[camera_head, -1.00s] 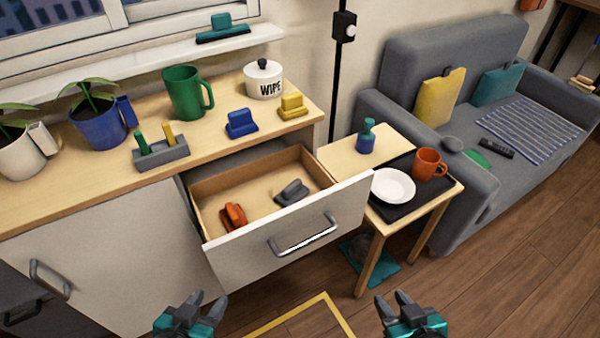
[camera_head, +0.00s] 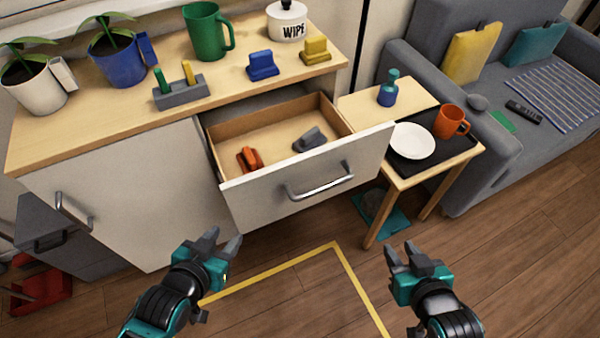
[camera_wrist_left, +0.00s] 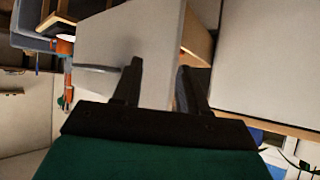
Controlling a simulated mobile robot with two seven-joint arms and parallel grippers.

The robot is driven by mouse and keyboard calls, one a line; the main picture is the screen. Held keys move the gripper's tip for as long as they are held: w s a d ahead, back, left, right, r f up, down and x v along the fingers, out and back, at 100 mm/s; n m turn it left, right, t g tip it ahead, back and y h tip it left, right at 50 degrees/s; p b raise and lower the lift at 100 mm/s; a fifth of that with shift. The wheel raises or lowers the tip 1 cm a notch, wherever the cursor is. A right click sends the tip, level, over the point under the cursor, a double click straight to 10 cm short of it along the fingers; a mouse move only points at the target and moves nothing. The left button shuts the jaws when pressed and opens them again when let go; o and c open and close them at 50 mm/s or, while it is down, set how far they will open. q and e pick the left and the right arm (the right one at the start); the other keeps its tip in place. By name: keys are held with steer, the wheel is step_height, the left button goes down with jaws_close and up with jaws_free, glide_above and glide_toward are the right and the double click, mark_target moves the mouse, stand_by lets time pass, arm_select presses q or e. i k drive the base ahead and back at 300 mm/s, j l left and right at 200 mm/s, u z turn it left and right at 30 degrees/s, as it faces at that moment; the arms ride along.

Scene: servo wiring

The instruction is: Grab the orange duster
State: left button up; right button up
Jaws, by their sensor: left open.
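The orange duster (camera_head: 250,159) lies in the left part of the open drawer (camera_head: 285,131), near its front wall. A grey duster (camera_head: 309,140) lies to its right in the same drawer. My left gripper (camera_head: 223,244) is open and empty, in front of the cabinet and below the drawer front. In the left wrist view its two dark fingers (camera_wrist_left: 158,85) are apart, with the drawer front (camera_wrist_left: 140,45) beyond them; the orange duster is not visible there. My right gripper (camera_head: 401,257) has its fingers apart and empty, right of the drawer and in front of the side table.
The drawer's handle (camera_head: 320,188) sticks out in front. The counter (camera_head: 130,110) holds plants, a green mug (camera_head: 206,35), a blue duster (camera_head: 262,65) and a yellow duster (camera_head: 316,51). A side table (camera_head: 402,178) stands right of the drawer. Yellow tape (camera_head: 270,272) marks the floor.

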mark_target(249, 160)
steer(key=k+j+u, duration=0.1)
steer(key=j+u, duration=0.35)
steer(key=j, duration=0.3)
steer(key=j+u, duration=0.4)
steer(key=j, duration=0.35)
steer(key=i+l, duration=0.4)
steer(key=l, duration=0.1)
